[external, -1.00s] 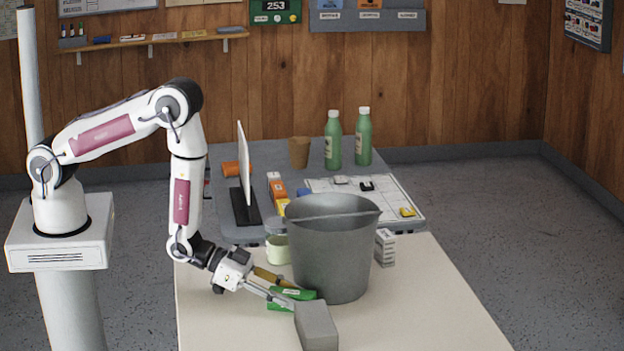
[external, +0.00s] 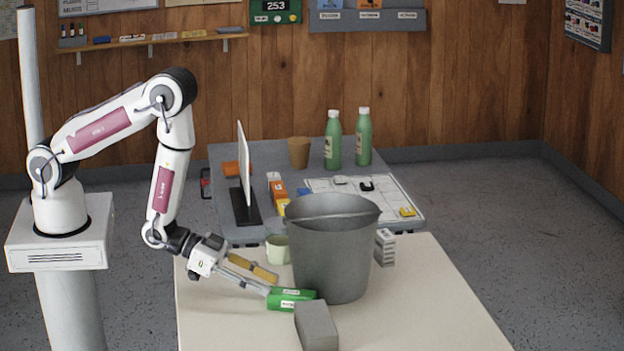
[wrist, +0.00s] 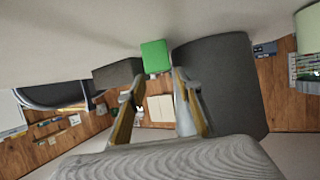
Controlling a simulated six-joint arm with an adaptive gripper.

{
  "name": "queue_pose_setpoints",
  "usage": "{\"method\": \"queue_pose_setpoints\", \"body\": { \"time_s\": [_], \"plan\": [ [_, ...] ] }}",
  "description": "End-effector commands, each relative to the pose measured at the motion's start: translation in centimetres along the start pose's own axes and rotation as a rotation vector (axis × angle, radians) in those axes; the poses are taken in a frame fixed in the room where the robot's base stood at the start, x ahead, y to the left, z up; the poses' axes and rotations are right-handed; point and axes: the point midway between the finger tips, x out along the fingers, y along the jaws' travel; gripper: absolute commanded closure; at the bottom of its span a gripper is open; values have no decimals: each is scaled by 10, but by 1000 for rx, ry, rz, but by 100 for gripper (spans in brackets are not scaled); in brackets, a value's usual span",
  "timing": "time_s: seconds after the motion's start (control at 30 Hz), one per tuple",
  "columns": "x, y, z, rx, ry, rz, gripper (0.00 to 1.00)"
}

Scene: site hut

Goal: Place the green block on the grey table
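The green block (external: 291,298) lies on the cream table, in front of the bucket's lower left side and behind a grey brick. It shows beyond my fingertips in the wrist view (wrist: 154,56). My gripper (external: 272,285) is open and empty. Its fingers point toward the block from the left; one fingertip appears close to the block's left end, and I cannot tell if they touch. In the wrist view, my two fingers (wrist: 158,84) stand apart with nothing between them. The grey table (external: 277,155) stands behind the cream one and carries many things.
A large grey bucket (external: 335,255) is right beside the block. The grey brick (external: 317,326) is close in front. A screen (external: 244,170) and two green bottles (external: 333,145) occupy the grey table.

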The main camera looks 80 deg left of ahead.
Motion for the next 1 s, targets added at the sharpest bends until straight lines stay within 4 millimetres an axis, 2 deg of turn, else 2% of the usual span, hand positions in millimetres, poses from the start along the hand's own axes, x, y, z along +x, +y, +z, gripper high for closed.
{"method": "queue_pose_setpoints", "body": {
  "time_s": [0.23,0.77,1.0],
  "plan": [
    [-9,0,0,0,-1,0,66],
    [-9,0,0,0,-1,0,66],
    [-8,-3,-6,-3,-6,-5,66]
  ]
}}
